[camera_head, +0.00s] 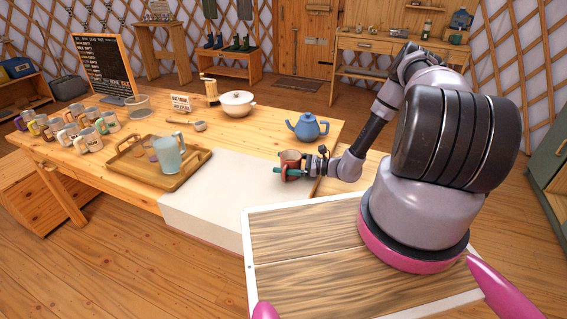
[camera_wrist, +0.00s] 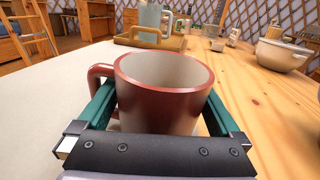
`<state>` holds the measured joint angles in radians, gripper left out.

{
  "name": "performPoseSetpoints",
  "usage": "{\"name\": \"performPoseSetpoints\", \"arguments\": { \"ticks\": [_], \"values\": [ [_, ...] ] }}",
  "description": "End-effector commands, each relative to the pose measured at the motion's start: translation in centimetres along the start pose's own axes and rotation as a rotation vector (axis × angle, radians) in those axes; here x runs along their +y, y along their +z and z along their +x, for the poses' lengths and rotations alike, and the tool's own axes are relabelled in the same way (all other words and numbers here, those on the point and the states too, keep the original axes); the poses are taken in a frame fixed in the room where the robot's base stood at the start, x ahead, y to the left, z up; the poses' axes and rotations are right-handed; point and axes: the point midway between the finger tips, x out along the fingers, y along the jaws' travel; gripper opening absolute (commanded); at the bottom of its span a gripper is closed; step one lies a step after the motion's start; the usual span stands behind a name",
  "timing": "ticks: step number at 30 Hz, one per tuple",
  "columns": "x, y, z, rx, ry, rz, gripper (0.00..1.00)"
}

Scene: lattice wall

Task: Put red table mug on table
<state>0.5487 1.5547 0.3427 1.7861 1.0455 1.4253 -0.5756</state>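The red mug (camera_head: 290,158) is upright at the end of my arm, over the near right part of the table. My gripper (camera_head: 287,172) has its teal fingers on either side of the mug and appears shut on it. In the wrist view, the mug (camera_wrist: 165,95) fills the space between the fingers (camera_wrist: 163,112), with its handle at the left beside the left finger. Its inside is pale and looks empty. Its base is hidden, so I cannot tell whether it touches the surface. The wooden table (camera_head: 250,128) lies under and behind it.
A pale cloth or board (camera_head: 215,190) covers the table's near part and is clear. A tray (camera_head: 185,178) with a blue-grey jug (camera_head: 168,154) stands left. A blue teapot (camera_head: 307,127) and white pot (camera_head: 237,103) stand behind. Several mugs (camera_head: 82,139) crowd the far left.

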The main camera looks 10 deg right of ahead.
Motion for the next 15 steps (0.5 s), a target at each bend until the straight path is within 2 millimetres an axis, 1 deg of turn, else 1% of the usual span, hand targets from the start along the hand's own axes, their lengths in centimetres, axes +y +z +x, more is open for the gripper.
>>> {"name": "performPoseSetpoints", "arguments": {
  "ticks": [5, 7, 11, 15],
  "values": [
    [0.0, 0.3, 0.0, 0.0, 0.0, -0.001, 1.0],
    [-0.1, 0.3, -0.6, 0.001, -0.002, 0.0, 1.0],
    [-0.1, 0.3, -2.9, 0.002, -0.003, 0.0, 1.0],
    [-0.1, 0.3, -6.0, 0.002, -0.004, 0.0, 1.0]
  ]
}}
